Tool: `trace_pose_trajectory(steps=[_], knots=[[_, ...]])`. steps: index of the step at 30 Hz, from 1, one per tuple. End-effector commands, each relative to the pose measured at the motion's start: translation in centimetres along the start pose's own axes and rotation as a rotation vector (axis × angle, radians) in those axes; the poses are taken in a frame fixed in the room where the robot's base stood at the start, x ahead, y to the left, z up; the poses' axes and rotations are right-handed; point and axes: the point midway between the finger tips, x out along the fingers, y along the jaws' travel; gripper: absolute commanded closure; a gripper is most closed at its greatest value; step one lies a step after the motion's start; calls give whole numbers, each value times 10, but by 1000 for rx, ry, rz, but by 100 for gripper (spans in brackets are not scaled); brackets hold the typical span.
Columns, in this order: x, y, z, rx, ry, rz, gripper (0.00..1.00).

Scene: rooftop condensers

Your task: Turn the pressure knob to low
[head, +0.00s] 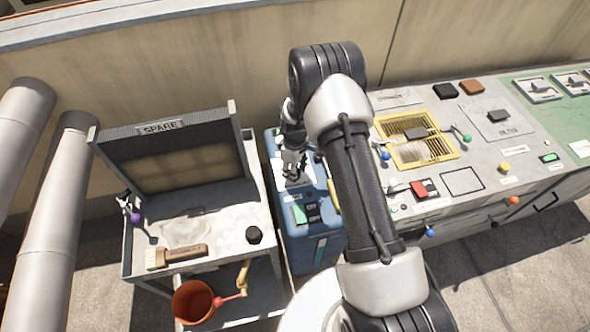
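A blue unit (308,247) stands between the grey cart and the long panel. Its top carries a pale plate, and a green piece (299,214) and dark switches (313,211) near the front. My gripper (291,178) points down over the pale plate on its top. The fingers are small and partly overlapping here, so I cannot tell whether they are open, shut or touching anything. I cannot make out a pressure knob; the gripper and arm cover part of the unit's top.
The grey cart (205,232) holds a "SPARE" screen (172,155), a brush (178,256), a black knob-like piece (254,235) and, lower, a reddish bucket (193,301). The long panel (445,118) at right carries several coloured controls. A wall (215,60) stands behind.

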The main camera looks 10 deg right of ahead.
Motion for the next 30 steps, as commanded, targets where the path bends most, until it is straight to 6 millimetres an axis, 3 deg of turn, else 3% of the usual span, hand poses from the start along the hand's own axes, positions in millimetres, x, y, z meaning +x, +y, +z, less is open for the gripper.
trace_pose_trajectory(steps=[6,17,20,30], knots=[[0,0,0,1,-1,-1,46],[-4,0,0,2,0,0,46],[-17,0,0,2,1,1,46],[-88,0,0,2,2,1,46]])
